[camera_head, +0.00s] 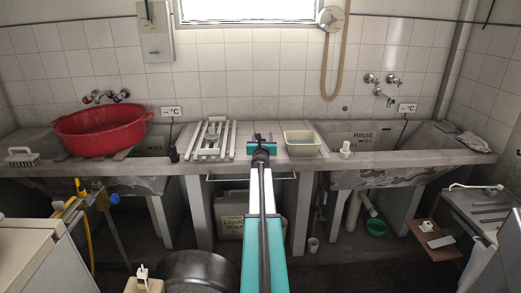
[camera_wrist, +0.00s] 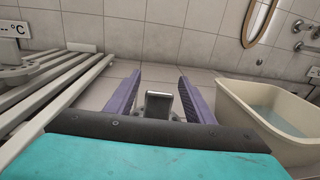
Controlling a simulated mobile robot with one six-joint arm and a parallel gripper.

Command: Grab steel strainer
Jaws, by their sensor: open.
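A small grey metal piece with a bright rim (camera_wrist: 159,106) stands between my fingers in the wrist view. It looks like the steel strainer, but its shape is partly hidden by the gripper body and I cannot be sure. My gripper (camera_wrist: 158,82) is open, with one purple finger on each side of this piece and a visible gap to each. In the head view my gripper (camera_head: 262,141) is over the middle of the ledge, and my arm hides what is just below it.
A white slatted rack (camera_head: 211,141) lies left of my gripper. A cream tub with water (camera_head: 302,150) stands close on the right. A red basin (camera_head: 102,132) and a brush (camera_head: 22,157) are further left. The tiled wall (camera_head: 250,70) rises behind the ledge.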

